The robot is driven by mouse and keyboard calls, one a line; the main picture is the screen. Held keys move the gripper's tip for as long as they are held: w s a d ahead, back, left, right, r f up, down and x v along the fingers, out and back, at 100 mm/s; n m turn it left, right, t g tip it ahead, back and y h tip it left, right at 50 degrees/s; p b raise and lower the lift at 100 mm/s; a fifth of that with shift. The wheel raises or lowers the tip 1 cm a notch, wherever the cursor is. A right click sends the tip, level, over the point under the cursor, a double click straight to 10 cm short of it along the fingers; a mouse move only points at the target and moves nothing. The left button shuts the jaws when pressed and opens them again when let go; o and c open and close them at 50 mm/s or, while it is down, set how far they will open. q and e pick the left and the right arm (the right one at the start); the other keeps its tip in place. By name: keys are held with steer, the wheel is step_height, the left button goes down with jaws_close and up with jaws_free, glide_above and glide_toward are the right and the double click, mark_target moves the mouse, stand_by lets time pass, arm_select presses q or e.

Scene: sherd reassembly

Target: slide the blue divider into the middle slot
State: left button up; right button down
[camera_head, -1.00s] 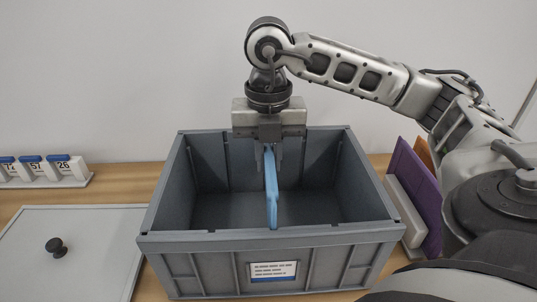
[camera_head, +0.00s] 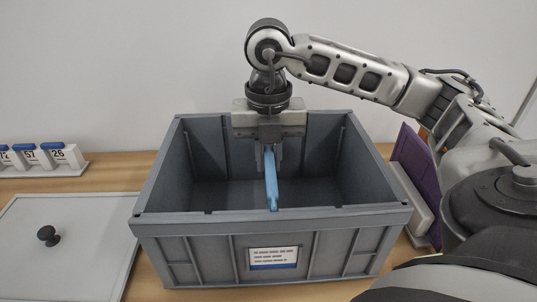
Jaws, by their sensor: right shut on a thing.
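The blue divider (camera_head: 271,182) is seen nearly edge-on, upright, inside the grey crate (camera_head: 203,250). Its lower part is hidden behind the crate's front wall, and its visible near edge ends at the front rim around the middle. My right gripper (camera_head: 269,160) is shut on the divider's top and points down, its fingers below the level of the back rim. Vertical ribs and slots show on the crate's back wall. I cannot tell whether the divider's edges sit in the middle slot. My left gripper is not in view.
A grey lid (camera_head: 90,225) with a black knob (camera_head: 48,236) lies left of the crate. Numbered blue-topped blocks (camera_head: 62,157) stand in a rack at the back left. A purple panel (camera_head: 416,180) stands in a pale holder (camera_head: 408,196) at the right, near my right arm.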

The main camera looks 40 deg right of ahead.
steer(key=shift+f+b, duration=0.4)
steer(key=shift+f, duration=0.25)
steer(key=shift+f+b, duration=1)
steer(key=shift+f, duration=0.15)
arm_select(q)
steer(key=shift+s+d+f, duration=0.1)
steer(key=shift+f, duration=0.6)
arm_select(e)
steer(key=shift+f, duration=0.2)
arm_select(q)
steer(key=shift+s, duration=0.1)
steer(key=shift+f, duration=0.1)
arm_select(e)
steer(key=c, duration=1.3)
jaws_free()
step_height(320, 180, up, 15)
steer(key=p, duration=0.6)
steer(key=shift+r, duration=0.1)
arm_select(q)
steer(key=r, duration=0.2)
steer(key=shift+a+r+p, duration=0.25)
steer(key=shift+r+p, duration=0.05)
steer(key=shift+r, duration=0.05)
arm_select(e)
steer(key=shift+r, duration=0.4)
